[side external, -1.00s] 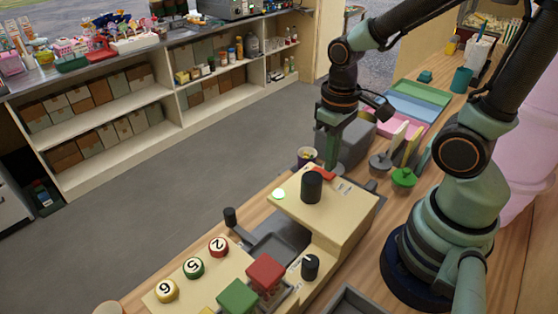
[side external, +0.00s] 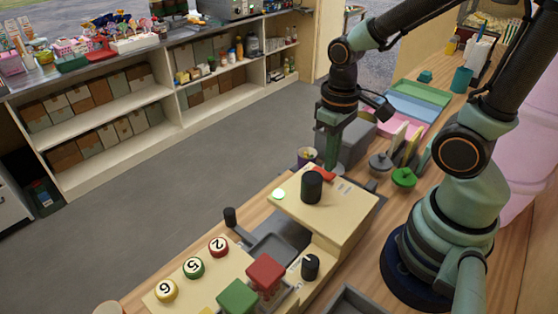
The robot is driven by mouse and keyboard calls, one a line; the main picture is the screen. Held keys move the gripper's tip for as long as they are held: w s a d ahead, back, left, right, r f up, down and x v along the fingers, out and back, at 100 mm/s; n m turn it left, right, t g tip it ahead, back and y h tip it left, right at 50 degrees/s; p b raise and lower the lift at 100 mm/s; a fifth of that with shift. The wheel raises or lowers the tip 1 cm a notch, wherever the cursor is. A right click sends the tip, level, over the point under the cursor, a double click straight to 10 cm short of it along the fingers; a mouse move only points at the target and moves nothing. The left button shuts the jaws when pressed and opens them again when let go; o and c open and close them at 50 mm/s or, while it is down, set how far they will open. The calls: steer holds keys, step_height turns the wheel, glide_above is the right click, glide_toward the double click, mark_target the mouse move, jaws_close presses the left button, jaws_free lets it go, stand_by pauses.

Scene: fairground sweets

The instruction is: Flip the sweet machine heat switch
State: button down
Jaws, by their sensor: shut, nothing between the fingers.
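The sweet machine (side external: 345,215) is a cream box on the wooden counter. On its top are a black knob (side external: 312,187), a lit green light (side external: 278,194) and a small red switch (side external: 324,173) behind the knob. I cannot tell which way the switch is tipped. My gripper (side external: 331,170) is shut and empty, pointing down at the machine's far edge, close to the red switch. Whether it touches the switch cannot be told from this view.
A green block (side external: 238,297) and a red block (side external: 266,272) stand at the front beside a second black knob (side external: 310,266). Numbered buttons (side external: 193,267) are at the left.

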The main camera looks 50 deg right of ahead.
mark_target(329, 174)
stand_by(0.4)
step_height(329, 174, up, 7)
stand_by(0.9)
steer(key=w+r+t, duration=0.4)
steer(key=r+t, duration=0.1)
steer(key=shift+a+r+t, duration=0.15)
steer(key=shift+t, duration=0.15)
steer(key=g, duration=0.3)
steer(key=s+g, duration=0.1)
steer(key=g, duration=0.3)
stand_by(0.4)
steer(key=shift+s, duration=0.1)
